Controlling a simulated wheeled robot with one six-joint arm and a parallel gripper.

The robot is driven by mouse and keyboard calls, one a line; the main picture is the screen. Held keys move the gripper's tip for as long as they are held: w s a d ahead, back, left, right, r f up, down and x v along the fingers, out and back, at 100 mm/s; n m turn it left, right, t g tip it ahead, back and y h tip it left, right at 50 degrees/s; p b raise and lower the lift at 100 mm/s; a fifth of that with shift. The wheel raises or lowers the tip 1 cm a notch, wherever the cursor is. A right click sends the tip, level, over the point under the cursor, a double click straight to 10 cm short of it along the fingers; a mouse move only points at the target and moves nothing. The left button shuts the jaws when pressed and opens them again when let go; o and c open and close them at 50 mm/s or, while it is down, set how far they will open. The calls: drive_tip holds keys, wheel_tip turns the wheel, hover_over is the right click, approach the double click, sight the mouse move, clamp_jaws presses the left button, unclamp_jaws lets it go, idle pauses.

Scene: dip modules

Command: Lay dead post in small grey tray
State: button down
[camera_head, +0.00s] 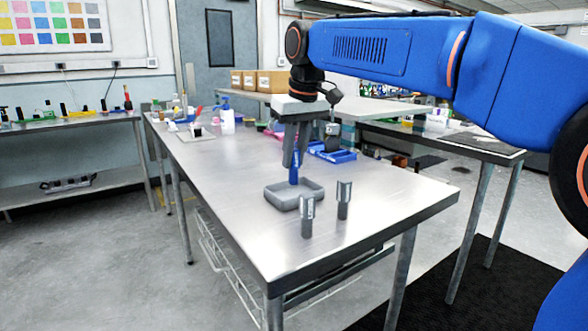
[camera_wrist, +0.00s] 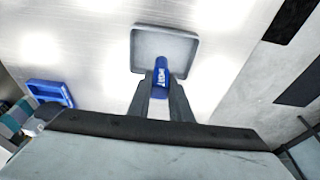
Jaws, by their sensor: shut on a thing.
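A blue post with white lettering, the dead post by its look, is upright between the fingers of my gripper (camera_head: 295,153). The post (camera_head: 294,170) shows below the fingertips. In the wrist view, my gripper (camera_wrist: 160,88) is shut on the blue post (camera_wrist: 160,72), whose far end overlaps the small grey tray (camera_wrist: 141,48). In the head view the shallow square tray (camera_head: 283,202) sits on the metal table, directly under the post. The post's lower end is at the tray's opening; I cannot tell whether it touches the floor of the tray.
Two grey forked holders stand in front of the tray, one (camera_head: 307,217) nearer and one (camera_head: 343,201) to the right. A blue bin (camera_head: 338,156) lies behind, also in the wrist view (camera_wrist: 50,92). The table's (camera_head: 230,205) left front is clear.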

sight(294, 168)
drive_tip(key=shift+f, duration=1.6)
drive_tip(key=shift+f, duration=0.15)
drive_tip(key=c, duration=1.6)
unclamp_jaws()
drive_tip(key=v, duration=1.2)
